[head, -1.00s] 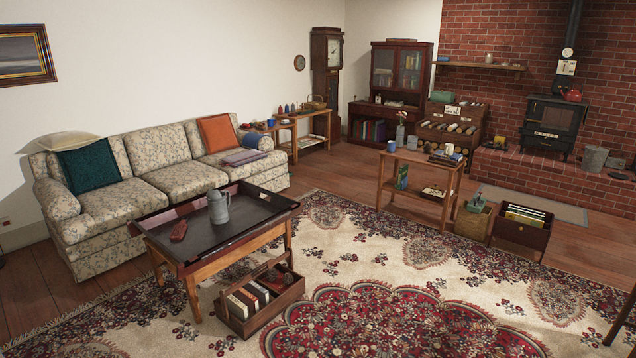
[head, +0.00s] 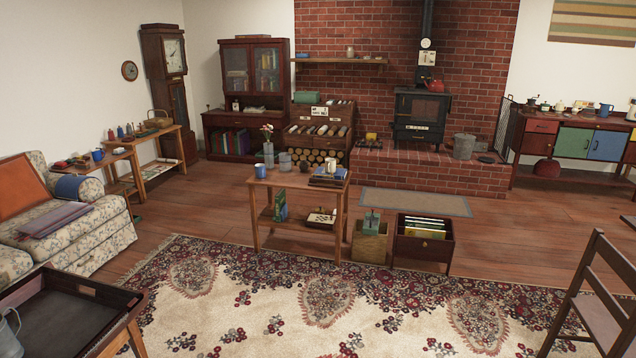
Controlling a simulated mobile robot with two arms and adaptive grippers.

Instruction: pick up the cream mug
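A small pale, cream-coloured vessel (head: 350,51) stands on the wooden wall shelf (head: 320,60) on the brick wall. It looks like a mug, but it is too small to be sure. Another small pale item (head: 560,106) stands among things on the sideboard at the right; its kind cannot be told. Neither of my grippers is in the head view.
A wooden side table (head: 300,182) with a blue mug (head: 260,171) stands mid-room. A crate (head: 423,245) and a basket (head: 369,243) sit beside it. A chair (head: 600,300) is at the right. The patterned rug (head: 270,310) has free room.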

